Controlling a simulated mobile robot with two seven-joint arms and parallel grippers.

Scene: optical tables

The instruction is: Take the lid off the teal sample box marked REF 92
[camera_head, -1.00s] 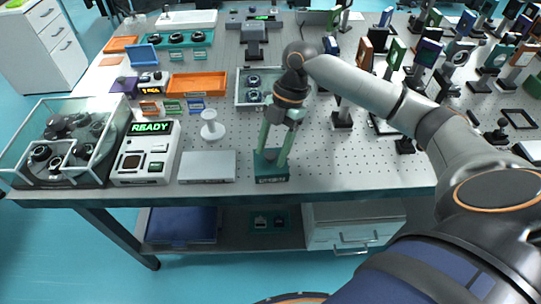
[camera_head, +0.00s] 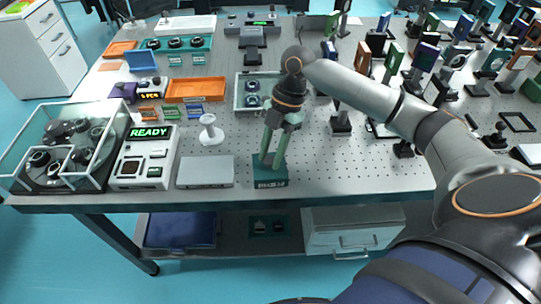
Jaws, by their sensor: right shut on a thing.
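The teal sample box (camera_head: 270,182) sits at the front edge of the table, with a pale label on its front face that is too small to read surely. My right gripper (camera_head: 270,164) points down at its top from above, with its two green fingers close together. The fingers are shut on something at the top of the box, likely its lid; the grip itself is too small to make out. The lid appears to be on the box. My left gripper is not in view.
A flat grey box (camera_head: 206,172) lies left of the teal box. A white spool-like stand (camera_head: 210,130) and a device reading READY (camera_head: 146,158) stand farther left. A grey tray (camera_head: 240,98) with round parts lies behind. Perforated tabletop right of the box is clear.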

